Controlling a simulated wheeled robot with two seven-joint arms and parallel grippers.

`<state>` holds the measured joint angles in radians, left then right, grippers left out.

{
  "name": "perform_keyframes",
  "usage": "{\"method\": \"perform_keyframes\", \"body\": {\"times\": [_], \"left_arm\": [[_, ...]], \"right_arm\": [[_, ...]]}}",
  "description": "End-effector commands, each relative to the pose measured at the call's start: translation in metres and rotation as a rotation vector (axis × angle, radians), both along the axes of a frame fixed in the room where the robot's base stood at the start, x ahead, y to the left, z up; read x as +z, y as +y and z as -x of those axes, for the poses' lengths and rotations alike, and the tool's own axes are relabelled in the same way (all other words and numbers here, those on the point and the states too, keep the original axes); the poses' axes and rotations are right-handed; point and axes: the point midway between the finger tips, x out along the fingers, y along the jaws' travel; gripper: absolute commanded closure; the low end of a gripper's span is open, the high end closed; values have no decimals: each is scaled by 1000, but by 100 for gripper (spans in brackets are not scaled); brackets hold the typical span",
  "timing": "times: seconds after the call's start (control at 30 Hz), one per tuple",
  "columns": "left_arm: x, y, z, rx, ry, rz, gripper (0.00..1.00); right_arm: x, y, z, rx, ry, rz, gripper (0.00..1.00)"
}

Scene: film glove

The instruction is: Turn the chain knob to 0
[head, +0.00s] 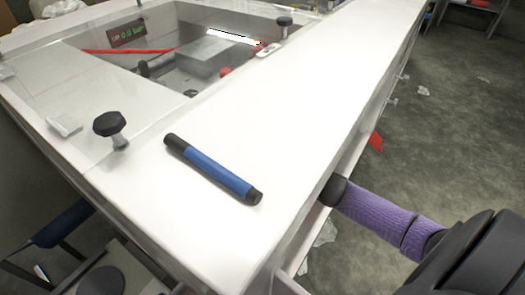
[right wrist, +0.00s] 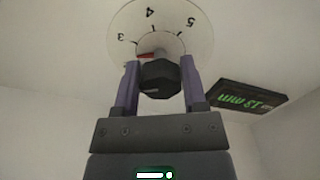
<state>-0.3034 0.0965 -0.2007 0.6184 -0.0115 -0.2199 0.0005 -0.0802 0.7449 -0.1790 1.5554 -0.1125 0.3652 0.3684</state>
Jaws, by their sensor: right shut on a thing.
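In the right wrist view, a round white dial (right wrist: 177,14) carries the numbers 3, 4 and 5. A dark faceted knob (right wrist: 160,78) sits at its lower middle, with a red mark (right wrist: 146,55) up and left of it, on the side of the 3. The rest of the dial is hidden or out of frame. My right gripper (right wrist: 160,82) has its two purple fingers on either side of the knob and is shut on it. In the head view this dial cannot be made out. My left gripper is not in view.
A white counter (head: 290,90) holds a blue and black marker (head: 213,169). A glass-topped case (head: 85,90) with a black knob on a post (head: 110,125) stands at left. A lit display (right wrist: 250,95) is right of the dial. The grey floor (head: 465,110) lies right of the counter.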

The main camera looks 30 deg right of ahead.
Motion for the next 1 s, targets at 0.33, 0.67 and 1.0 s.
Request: {"method": "perform_keyframes", "body": {"times": [0.33,0.67,1.0], "left_arm": [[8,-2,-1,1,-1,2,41],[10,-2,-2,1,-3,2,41],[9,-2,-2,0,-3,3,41]], "right_arm": [[1,-1,0,-1,-125,300,100],[2,-1,-1,1,-245,589,100],[2,-2,-1,0,-353,853,100]]}}
